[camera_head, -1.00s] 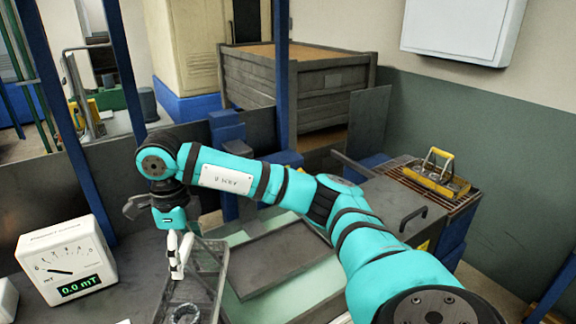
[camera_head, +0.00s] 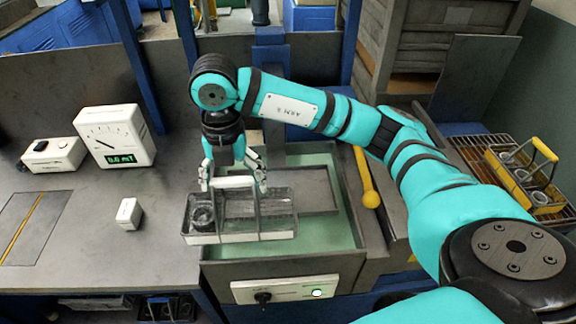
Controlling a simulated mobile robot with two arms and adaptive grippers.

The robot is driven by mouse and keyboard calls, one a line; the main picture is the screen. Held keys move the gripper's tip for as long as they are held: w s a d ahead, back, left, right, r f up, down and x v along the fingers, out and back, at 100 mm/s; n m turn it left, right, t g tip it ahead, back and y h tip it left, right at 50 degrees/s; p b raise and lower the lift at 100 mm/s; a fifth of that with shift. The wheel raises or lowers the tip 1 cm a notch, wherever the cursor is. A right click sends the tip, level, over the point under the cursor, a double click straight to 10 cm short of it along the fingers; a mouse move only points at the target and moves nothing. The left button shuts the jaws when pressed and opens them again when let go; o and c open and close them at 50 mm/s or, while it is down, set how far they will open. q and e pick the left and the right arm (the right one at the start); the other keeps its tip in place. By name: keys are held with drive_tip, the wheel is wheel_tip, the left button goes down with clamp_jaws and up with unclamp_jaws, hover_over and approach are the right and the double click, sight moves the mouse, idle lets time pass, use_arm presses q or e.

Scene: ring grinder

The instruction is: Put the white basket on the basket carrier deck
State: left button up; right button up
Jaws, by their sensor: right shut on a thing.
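The white basket (camera_head: 272,235) is a see-through wire tray with pale lower walls and an upright white handle. A dark ring (camera_head: 203,217) sits at its left end. My right gripper (camera_head: 233,184) is above the basket, shut on the handle. The basket overlaps the left part of a green basin (camera_head: 335,225) and a dark flat plate (camera_head: 310,195) in it. I cannot tell whether the basket touches what is below it, nor whether this plate is the carrier deck. My left gripper is not in view.
A gauge (camera_head: 115,135) reading about zero and small white boxes (camera_head: 130,212) stand on the left bench. A yellow-handled carrier (camera_head: 525,175) sits on a grate at the right. A control panel (camera_head: 285,290) is at the front.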

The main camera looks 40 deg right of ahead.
drive_tip(key=w+d+f+p, duration=0.2)
drive_tip(key=d+p, duration=0.1)
drive_tip(key=d, duration=0.4)
drive_tip(key=w+d+f+p, duration=0.3)
drive_tip(key=d+p, duration=0.1)
drive_tip(key=d, duration=0.3)
drive_tip(key=shift+w, duration=0.3)
drive_tip(key=o, duration=1.4)
drive_tip(key=shift+d, duration=0.1)
drive_tip(key=shift+c, duration=0.2)
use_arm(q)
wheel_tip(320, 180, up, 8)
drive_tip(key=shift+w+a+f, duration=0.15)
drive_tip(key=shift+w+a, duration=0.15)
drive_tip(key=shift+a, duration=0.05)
use_arm(e)
drive_tip(key=shift+o, duration=0.3)
use_arm(q)
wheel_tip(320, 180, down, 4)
drive_tip(key=b, duration=0.4)
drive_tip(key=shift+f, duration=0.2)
use_arm(e)
wheel_tip(320, 180, up, 12)
